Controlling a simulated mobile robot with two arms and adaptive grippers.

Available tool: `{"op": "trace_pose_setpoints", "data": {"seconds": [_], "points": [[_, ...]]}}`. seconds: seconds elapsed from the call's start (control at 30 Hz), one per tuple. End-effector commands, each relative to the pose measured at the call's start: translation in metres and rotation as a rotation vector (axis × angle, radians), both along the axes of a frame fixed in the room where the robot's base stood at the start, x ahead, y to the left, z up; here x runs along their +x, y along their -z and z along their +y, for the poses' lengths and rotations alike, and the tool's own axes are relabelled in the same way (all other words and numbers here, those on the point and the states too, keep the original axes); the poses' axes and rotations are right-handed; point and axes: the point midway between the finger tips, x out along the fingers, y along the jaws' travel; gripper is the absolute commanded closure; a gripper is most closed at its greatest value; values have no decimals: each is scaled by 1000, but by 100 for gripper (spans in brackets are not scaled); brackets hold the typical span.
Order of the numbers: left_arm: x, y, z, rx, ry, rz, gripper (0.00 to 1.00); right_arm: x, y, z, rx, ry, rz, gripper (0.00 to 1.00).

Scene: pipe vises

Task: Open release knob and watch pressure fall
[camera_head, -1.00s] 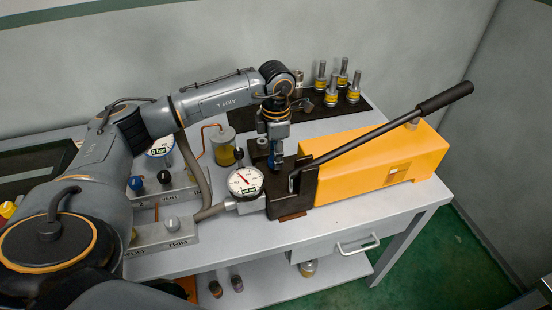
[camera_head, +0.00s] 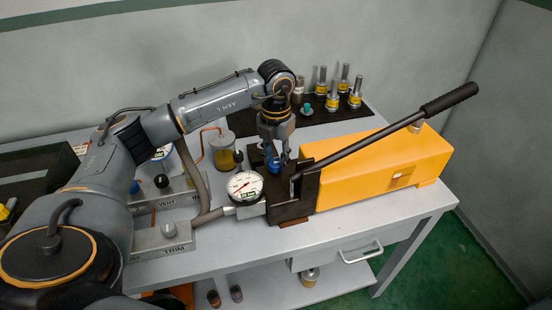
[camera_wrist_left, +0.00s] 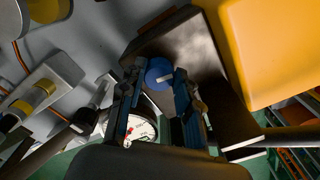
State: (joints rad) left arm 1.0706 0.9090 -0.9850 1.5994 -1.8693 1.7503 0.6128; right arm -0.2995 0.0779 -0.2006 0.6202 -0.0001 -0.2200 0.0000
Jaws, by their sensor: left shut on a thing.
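The blue release knob (camera_head: 274,164) sits on the dark block at the left end of the orange hand pump (camera_head: 375,170). My left gripper (camera_head: 279,157) reaches down from above and is shut on the knob. The wrist view shows the knob (camera_wrist_left: 158,73) between the two fingers, with a pale bar mark on its top. The round white pressure gauge (camera_head: 244,187) stands just left of the block, with a red needle and a small green readout too small to read surely. It is partly hidden in the wrist view (camera_wrist_left: 140,130). My right gripper is not in view.
The long black pump handle (camera_head: 400,125) slants up to the right over the pump. Left are valve blocks marked VENT and TRIM (camera_head: 163,238), a hose and a jar of yellow liquid (camera_head: 223,152). Several metal fittings (camera_head: 332,98) stand on a black mat behind.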

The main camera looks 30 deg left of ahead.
Motion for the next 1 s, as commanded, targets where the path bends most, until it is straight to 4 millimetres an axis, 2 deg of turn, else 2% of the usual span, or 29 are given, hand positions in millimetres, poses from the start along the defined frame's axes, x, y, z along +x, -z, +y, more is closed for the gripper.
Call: {"op": "trace_pose_setpoints", "data": {"seconds": [0.67, 0.7, 0.8, 1.0], "points": [[1, -1, 0, 0, -67, -3, 99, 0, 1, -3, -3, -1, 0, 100], [1, -1, 0, 0, -67, -3, 65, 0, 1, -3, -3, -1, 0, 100], [1, -1, 1, 0, -67, -3, 45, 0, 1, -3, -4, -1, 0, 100], [0, 0, 0, 0, -66, -1, 44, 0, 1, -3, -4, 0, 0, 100]]}}
